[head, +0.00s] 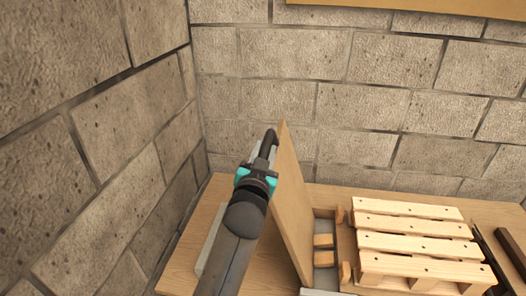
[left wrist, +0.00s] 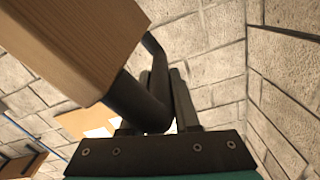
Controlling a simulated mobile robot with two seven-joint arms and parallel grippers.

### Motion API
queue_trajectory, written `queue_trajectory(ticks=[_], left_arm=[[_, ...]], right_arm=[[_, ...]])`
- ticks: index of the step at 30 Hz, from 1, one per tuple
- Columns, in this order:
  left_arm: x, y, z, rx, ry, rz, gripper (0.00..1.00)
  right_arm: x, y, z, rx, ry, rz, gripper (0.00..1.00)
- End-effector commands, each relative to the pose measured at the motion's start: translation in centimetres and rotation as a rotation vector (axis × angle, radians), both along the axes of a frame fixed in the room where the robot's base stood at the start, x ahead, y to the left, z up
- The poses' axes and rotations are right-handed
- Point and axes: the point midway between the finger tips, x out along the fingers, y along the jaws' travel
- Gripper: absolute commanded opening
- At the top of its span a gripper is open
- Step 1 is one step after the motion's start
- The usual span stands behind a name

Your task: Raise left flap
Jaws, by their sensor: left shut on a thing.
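The left flap (head: 291,205) is a wooden panel that stands steeply upright at the left side of the pallet in the head view. Its wooden end (left wrist: 70,40) fills the upper left of the left wrist view. A dark bar-like handle (left wrist: 140,103) sits against the flap. My left gripper (head: 264,150) is at the flap's upper left side, its dark fingers shut on this handle. The fingers partly hide the grip. My right gripper is not in view.
A light wooden pallet (head: 415,236) lies on the wooden table (head: 325,190) to the right of the flap. Small wooden blocks (head: 323,241) sit between them. Dark rails (head: 498,262) lie at the right edge. Block walls (head: 290,105) stand close behind and at left.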

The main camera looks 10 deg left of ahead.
Motion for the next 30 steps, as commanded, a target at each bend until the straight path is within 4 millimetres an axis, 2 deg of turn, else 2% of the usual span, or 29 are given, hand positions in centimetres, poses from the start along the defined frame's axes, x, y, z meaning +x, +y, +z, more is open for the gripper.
queue_trajectory(ticks=[1,5,6,13,23,30], left_arm=[[-0.1,0.0,-0.6,0.001,0.015,0.002,0.0],[-0.1,0.1,-0.6,0.001,0.015,0.002,0.0],[-0.1,0.1,-0.6,0.001,0.016,0.002,0.33],[0.0,0.1,-0.3,0.0,0.009,0.002,0.59],[-0.2,0.1,-0.2,0.0,0.005,0.002,0.59],[-2.7,0.2,-0.3,-0.002,0.005,0.002,0.59]], right_arm=[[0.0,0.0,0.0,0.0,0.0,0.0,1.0],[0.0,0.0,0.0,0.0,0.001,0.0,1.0],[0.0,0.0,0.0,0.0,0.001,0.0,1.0],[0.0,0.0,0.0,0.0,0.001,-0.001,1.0],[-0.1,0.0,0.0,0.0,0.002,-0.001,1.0],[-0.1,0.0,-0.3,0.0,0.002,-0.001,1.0]])
